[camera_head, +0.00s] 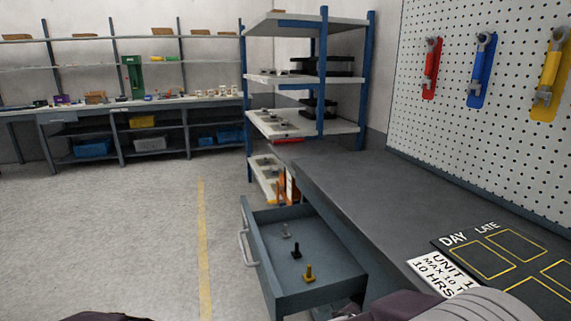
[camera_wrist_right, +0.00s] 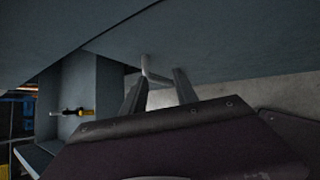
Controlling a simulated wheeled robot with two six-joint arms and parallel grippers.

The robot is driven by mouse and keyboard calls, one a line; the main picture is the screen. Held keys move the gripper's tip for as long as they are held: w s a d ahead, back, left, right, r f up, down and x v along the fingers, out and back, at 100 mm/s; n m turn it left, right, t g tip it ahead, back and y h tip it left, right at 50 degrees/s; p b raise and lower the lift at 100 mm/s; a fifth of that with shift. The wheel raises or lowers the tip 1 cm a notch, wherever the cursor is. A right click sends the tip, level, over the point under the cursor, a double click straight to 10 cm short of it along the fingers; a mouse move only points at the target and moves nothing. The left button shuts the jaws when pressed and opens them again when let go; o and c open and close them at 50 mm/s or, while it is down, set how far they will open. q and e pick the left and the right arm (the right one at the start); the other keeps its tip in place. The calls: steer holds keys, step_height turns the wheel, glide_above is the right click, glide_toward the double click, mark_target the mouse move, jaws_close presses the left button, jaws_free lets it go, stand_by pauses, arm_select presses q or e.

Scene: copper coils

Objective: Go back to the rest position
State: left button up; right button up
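My right gripper (camera_wrist_right: 160,78) shows in the right wrist view with its two dark fingers apart. A light grey bar, like a handle (camera_wrist_right: 150,70), on a dark blue-grey face shows at the fingertips; I cannot tell if they touch. My left gripper is in neither view.
A light handle (camera_head: 247,249) is on the drawer's front. A board with yellow outlines (camera_head: 480,262) and a white card (camera_head: 440,274) lie on the workbench. Tools hang on the pegboard (camera_head: 510,110). A shelf rack (camera_head: 310,75) stands behind. The floor (camera_head: 130,230) on the left is clear.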

arm_select(q)
step_height(320, 180, down, 6)
steer(key=b, duration=0.5)
arm_select(e)
steer(key=s+a+f+m+g+y, duration=0.1)
steer(key=s+f+m+g+y, duration=0.2)
steer(key=s+f+m, duration=0.55)
steer(key=s+a+f+m+g+y, duration=0.1)
steer(key=s+f+m+g+y, duration=0.15)
steer(key=s+m, duration=0.75)
arm_select(q)
step_height(320, 180, up, 38)
steer(key=p, duration=3.8)
steer(key=shift+r, duration=0.25)
arm_select(e)
steer(key=w+r+m, duration=0.1)
steer(key=w+r, duration=0.1)
steer(key=r, duration=1.7)
steer(key=w+r+m, duration=0.2)
steer(key=r, duration=1.7)
steer(key=shift+w+r, duration=0.25)
